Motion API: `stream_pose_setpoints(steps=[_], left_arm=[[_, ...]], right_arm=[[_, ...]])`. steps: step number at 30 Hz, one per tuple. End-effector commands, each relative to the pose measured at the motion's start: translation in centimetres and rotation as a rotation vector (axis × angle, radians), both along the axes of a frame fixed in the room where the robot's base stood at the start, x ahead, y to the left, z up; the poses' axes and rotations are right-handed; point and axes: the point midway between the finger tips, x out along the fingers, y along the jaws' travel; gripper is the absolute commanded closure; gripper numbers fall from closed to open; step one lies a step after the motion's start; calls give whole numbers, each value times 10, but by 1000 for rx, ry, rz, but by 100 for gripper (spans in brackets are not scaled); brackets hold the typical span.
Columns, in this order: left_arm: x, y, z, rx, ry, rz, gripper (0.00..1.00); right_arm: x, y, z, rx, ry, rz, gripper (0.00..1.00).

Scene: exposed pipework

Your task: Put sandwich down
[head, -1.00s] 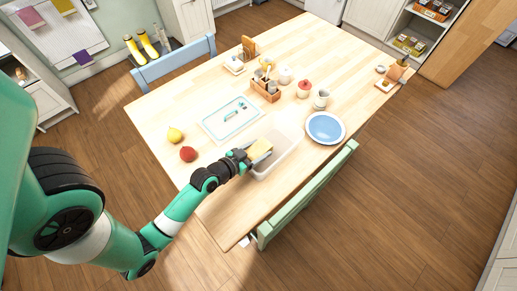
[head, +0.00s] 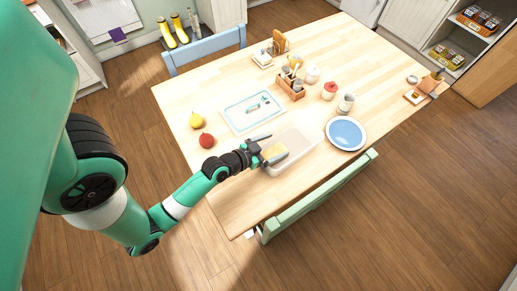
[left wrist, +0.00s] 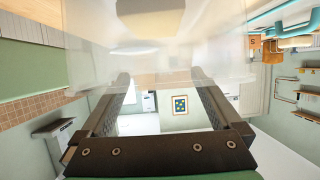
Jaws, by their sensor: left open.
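The sandwich (head: 274,153) is a small pale yellow-brown piece at the left end of a clear, shallow container (head: 303,146) on the wooden table. My left gripper (head: 278,147) is open, with its dark fingers spread on either side of the sandwich. I cannot tell whether a finger still touches it. In the left wrist view my two fingers (left wrist: 160,95) stand wide apart with nothing clamped between them. The translucent container (left wrist: 215,50) fills the upper part of that view, and a pale shape shows through it. My right gripper is not in view.
A red fruit (head: 206,140) and a yellow pear (head: 196,120) lie left of the container. A blue plate (head: 345,133) sits to its right, a tray (head: 243,116) behind it. A green chair (head: 320,195) stands at the near edge. The table's far right is mostly clear.

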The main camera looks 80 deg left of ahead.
Motion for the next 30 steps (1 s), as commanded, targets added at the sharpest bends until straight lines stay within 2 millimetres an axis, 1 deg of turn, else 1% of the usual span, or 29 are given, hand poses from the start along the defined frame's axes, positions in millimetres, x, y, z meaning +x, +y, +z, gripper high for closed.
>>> stream_pose_setpoints(steps=[1,2,6,9,12,17,26,29,30], left_arm=[[-12,-6,6,-4,3,2,2],[-18,-8,9,-2,2,4,2],[-50,-23,20,-5,3,6,2],[-68,-31,29,-3,1,7,2],[-81,-37,33,-5,2,8,2],[-87,-42,39,-1,-2,2,2],[-87,-42,39,0,-1,0,2],[-83,-40,42,7,-8,-6,2],[-77,-37,47,20,-17,-16,2]], right_arm=[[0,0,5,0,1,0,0],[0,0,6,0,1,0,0],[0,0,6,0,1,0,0],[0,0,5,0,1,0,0],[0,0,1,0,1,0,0],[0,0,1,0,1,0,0],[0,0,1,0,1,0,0],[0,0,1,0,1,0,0],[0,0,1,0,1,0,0]])
